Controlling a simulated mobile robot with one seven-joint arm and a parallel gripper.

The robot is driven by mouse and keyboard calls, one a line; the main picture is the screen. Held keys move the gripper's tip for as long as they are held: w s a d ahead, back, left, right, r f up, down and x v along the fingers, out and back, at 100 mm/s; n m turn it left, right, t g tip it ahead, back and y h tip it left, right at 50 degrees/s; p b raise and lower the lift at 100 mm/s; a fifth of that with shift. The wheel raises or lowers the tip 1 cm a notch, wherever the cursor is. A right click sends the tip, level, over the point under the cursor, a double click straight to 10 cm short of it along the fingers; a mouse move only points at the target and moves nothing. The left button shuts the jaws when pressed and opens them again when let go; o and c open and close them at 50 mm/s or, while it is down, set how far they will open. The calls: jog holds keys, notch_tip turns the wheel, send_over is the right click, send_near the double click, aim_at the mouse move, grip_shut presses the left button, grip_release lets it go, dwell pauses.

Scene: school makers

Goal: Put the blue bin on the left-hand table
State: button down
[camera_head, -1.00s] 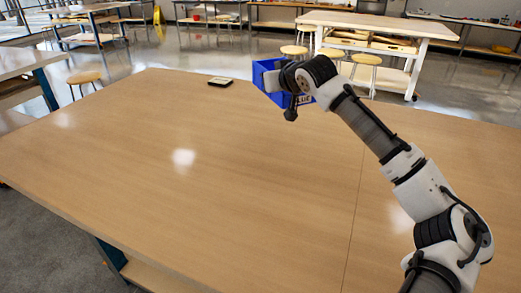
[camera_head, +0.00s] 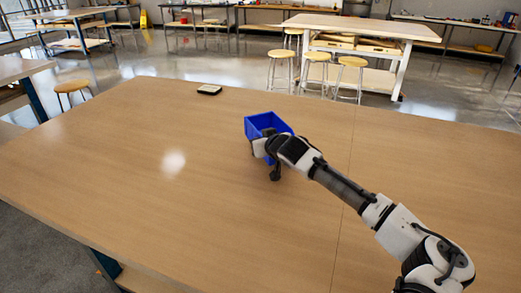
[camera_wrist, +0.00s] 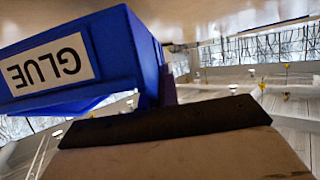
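The blue bin (camera_head: 266,122) is upright in the head view, over the wooden tabletop left of the seam. My gripper (camera_head: 264,147) is at its near side and appears shut on it; the fingertips are largely hidden. In the wrist view the blue bin (camera_wrist: 120,55) shows upside down with a white GLUE label, beside a dark gripper part (camera_wrist: 165,120). I cannot tell whether the bin touches the table. The left-hand tabletop (camera_head: 110,150) is broad and mostly bare.
A small black-edged object (camera_head: 209,89) lies near the far edge of this tabletop. The right-hand tabletop (camera_head: 440,165) adjoins across the seam and is bare. Another table (camera_head: 20,68) and a stool (camera_head: 74,86) stand at the left. A white workbench (camera_head: 360,27) with stools is behind.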

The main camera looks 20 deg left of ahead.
jog(key=shift+f+p, duration=0.5)
jog(key=shift+f, duration=1.75)
jog(key=shift+f, duration=0.2)
jog(key=c, duration=1.7)
grip_release()
jog(key=shift+r, duration=0.15)
jog(key=b+v, duration=0.3)
jog(key=v, duration=0.9)
